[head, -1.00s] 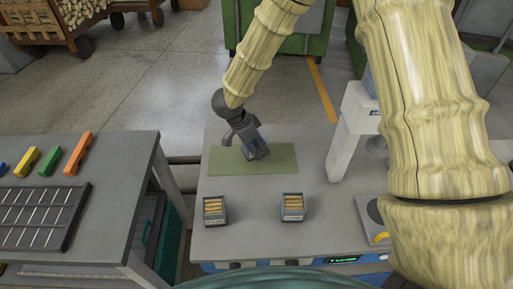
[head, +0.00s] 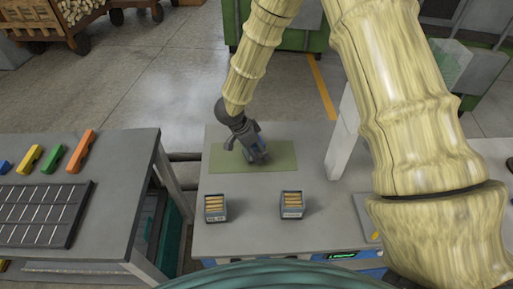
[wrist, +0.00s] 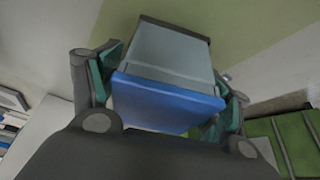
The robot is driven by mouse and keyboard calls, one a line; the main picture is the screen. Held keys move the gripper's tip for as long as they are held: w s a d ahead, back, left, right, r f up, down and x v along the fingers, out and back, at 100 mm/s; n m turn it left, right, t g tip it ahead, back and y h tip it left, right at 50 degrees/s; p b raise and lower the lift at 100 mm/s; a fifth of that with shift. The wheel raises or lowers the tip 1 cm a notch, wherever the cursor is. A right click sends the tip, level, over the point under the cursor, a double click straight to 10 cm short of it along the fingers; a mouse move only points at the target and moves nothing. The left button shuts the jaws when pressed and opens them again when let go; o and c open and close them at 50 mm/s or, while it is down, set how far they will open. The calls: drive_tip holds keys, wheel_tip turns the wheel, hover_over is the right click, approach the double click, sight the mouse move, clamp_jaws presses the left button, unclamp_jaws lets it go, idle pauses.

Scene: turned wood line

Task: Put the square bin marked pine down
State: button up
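A small blue and grey square bin (wrist: 172,52) fills the middle of the wrist view, between the teal pads of my gripper (wrist: 164,97). Its blue side faces the camera and it looks slightly turned. No marking on it is readable, so I cannot tell if it says pine. In the head view my gripper (head: 257,154) points down over the green mat (head: 282,156) on the grey bench and mostly hides the bin. I cannot tell whether the bin touches the mat.
Two similar bins holding light wooden sticks, a left one (head: 216,208) and a right one (head: 292,205), stand in front of the mat; their labels are too small to read. A white post (head: 343,140) rises at the right. A side table (head: 110,190) with coloured blocks stands left.

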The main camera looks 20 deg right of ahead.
drive_tip(key=shift+r, duration=0.1)
drive_tip(key=b+v, duration=0.2)
drive_tip(key=v, duration=1)
idle(0.5)
